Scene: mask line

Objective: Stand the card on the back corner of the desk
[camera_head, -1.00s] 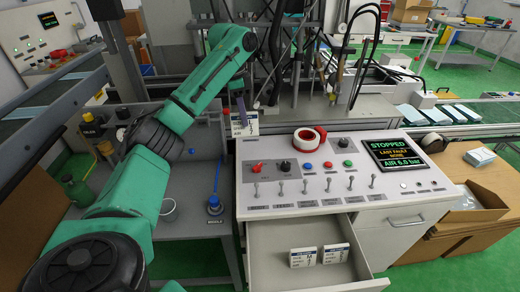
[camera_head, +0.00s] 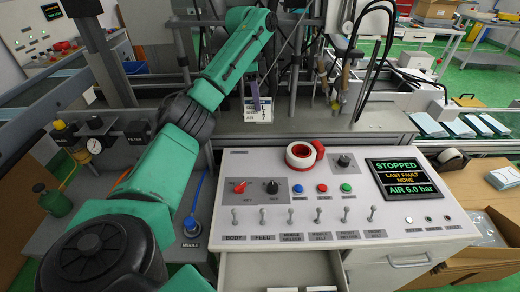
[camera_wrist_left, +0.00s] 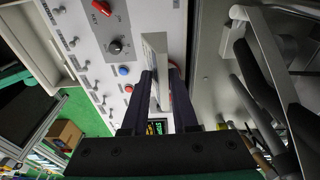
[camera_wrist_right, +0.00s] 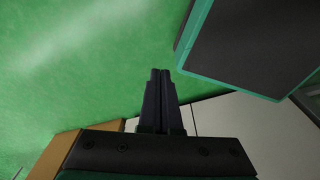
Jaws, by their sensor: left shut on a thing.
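A small white card (camera_head: 258,110) with dark print is held upright by my left gripper (camera_head: 254,92). In the head view it appears just above and behind the back edge of the control desk (camera_head: 250,215), toward its left back corner. The left wrist view shows the card (camera_wrist_left: 155,48) edge-on between the two dark fingers, beside the desk panel (camera_wrist_left: 82,20). I cannot tell whether it touches the desk. My right gripper (camera_wrist_right: 160,72) shows only in its own wrist view, fingers together and empty, above the green floor.
A red and white tape roll (camera_head: 301,155) lies near the desk's back edge. Switches and knobs fill the panel, with a lit screen (camera_head: 403,178) at right. The drawer (camera_head: 236,270) below is open, with two white cards (camera_head: 318,289) partly visible. Machine posts and cables stand behind.

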